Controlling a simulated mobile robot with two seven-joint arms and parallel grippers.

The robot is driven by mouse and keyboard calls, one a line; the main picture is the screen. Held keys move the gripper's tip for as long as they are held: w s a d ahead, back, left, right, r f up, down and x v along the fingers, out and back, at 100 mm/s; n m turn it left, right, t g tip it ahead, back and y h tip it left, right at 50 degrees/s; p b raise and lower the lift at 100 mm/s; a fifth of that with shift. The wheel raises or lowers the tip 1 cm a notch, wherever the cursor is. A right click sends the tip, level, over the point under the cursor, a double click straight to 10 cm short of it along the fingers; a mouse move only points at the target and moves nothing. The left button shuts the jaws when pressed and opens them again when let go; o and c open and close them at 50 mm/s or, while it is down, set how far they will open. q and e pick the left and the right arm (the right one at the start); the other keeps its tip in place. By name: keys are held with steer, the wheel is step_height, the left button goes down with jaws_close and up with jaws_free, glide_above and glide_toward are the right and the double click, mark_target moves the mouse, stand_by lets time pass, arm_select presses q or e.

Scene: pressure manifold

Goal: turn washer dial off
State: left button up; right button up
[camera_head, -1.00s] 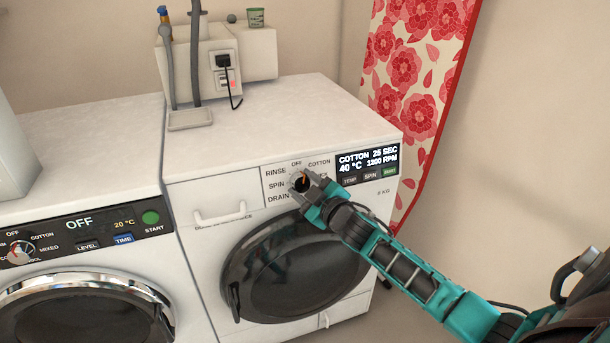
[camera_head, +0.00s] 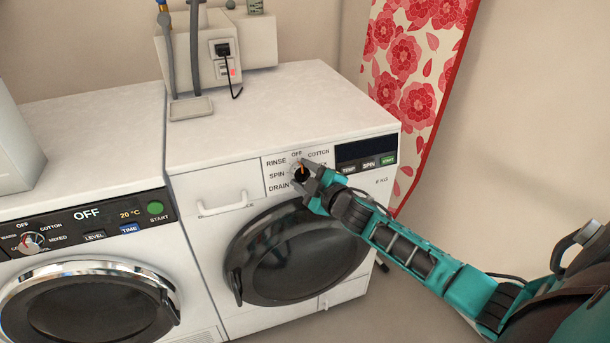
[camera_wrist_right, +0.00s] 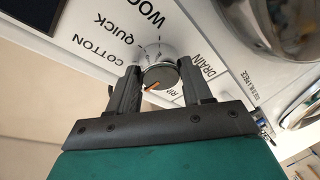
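The right washer's dial (camera_head: 299,172) is a round knob with a dark face and an orange pointer. In the head view the pointer stands nearly upright, toward the OFF label. The display (camera_head: 366,150) beside it is dark. My right gripper (camera_head: 304,173) is at the dial. In the right wrist view the silver-rimmed dial (camera_wrist_right: 160,76) sits between the two fingers of my right gripper (camera_wrist_right: 160,84), which appear to touch its sides. The OFF label is hidden there. My left gripper is not in view.
A second washer (camera_head: 85,225) stands on the left, with its own dial (camera_head: 31,242) and a lit OFF display. The detergent drawer handle (camera_head: 226,204) and dark round door (camera_head: 295,255) are near my right arm.

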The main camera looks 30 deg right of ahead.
steer(key=o, duration=0.5)
steer(key=shift+c, duration=0.2)
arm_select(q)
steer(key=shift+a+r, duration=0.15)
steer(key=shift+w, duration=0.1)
arm_select(e)
steer(key=shift+s, duration=0.15)
arm_select(q)
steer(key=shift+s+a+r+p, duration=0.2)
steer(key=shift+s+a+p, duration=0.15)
steer(key=shift+p, duration=0.7)
arm_select(e)
steer(key=s+r, duration=0.1)
steer(key=s, duration=1.1)
steer(key=shift+s+r, duration=0.25)
steer(key=shift+r, duration=0.15)
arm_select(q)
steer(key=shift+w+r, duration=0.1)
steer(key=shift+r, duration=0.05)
